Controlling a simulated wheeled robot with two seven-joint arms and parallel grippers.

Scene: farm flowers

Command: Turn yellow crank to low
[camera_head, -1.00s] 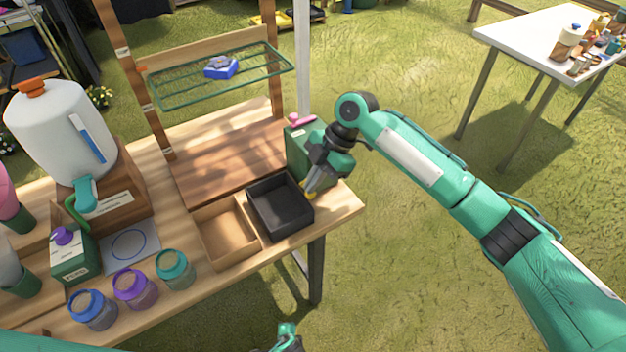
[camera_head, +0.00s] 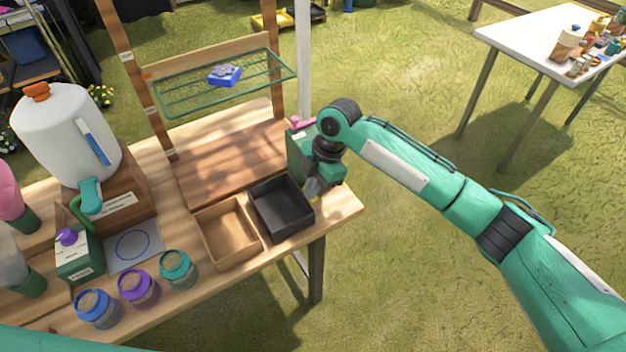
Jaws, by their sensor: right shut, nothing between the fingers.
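A green box (camera_head: 297,151) with a pink knob (camera_head: 301,123) on top stands at the right end of the wooden table. A small bit of yellow (camera_head: 312,187), which looks like the yellow crank, shows low at the box's front. My right gripper (camera_head: 313,196) is at this yellow part, just beside the black tray, and mostly hides it. The right gripper is shut with nothing held. Whether it touches the crank cannot be told. The crank's low mark cannot be seen. My left gripper is out of view; only a strip of green arm shows at the bottom left.
A black tray (camera_head: 304,220) and a wooden tray (camera_head: 206,238) sit left of the gripper. Several jars, including a teal one (camera_head: 178,271), line the front edge. A white tank (camera_head: 60,135) stands at left. A green wire shelf (camera_head: 180,105) hangs above the back.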

